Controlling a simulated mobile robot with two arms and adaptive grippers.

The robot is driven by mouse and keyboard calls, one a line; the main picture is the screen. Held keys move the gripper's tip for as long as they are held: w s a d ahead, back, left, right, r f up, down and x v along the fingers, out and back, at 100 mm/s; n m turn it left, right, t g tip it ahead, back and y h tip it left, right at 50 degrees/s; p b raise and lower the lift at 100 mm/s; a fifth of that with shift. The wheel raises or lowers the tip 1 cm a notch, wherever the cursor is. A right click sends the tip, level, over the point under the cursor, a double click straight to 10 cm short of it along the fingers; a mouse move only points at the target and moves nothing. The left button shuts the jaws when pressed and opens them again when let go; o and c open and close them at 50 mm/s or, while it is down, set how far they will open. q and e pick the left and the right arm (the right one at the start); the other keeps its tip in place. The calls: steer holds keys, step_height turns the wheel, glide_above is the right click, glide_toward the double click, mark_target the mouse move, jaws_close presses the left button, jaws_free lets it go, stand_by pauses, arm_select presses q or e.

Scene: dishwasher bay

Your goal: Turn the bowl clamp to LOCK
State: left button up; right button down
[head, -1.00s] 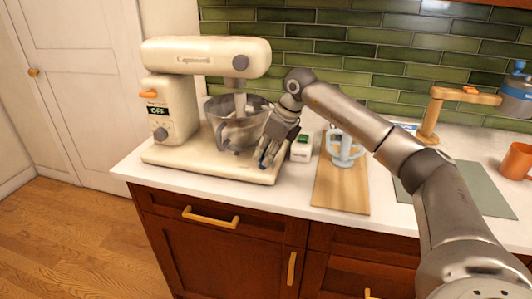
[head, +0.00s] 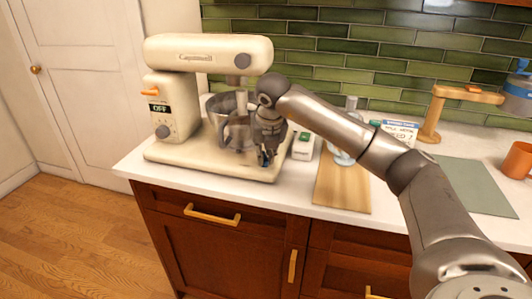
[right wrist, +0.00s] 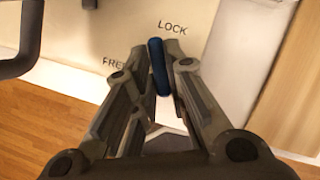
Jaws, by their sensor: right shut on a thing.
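The cream stand mixer (head: 205,55) stands on the counter with its metal bowl (head: 228,125) on the base. My right gripper (head: 265,160), also in the right wrist view (right wrist: 160,62), points down and is shut on the lever, a finger on each side. The lever's upper end lies between the printed words FREE (right wrist: 114,62) and LOCK (right wrist: 172,28), closer to LOCK. The lever's pivot is hidden. My left gripper is out of view.
A small white box with a green top (head: 303,146) stands close to the right of my gripper. A wooden board (head: 342,190), a grey-green mat (head: 472,184) and an orange mug (head: 519,160) lie farther right. The mixer display (head: 159,108) reads OFF.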

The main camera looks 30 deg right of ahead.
steer(key=m, duration=0.2)
steer(key=m+g+h, duration=0.1)
steer(key=m, duration=0.2)
steer(key=shift+w+a+r+h, duration=0.1)
steer(key=shift+w+a+h, duration=0.1)
steer(key=shift+h, duration=0.1)
steer(key=shift+m, duration=0.3)
steer(key=c, duration=1.5)
jaws_free()
steer(key=shift+o, duration=0.2)
steer(key=v, duration=1.2)
steer(key=shift+w, duration=0.15)
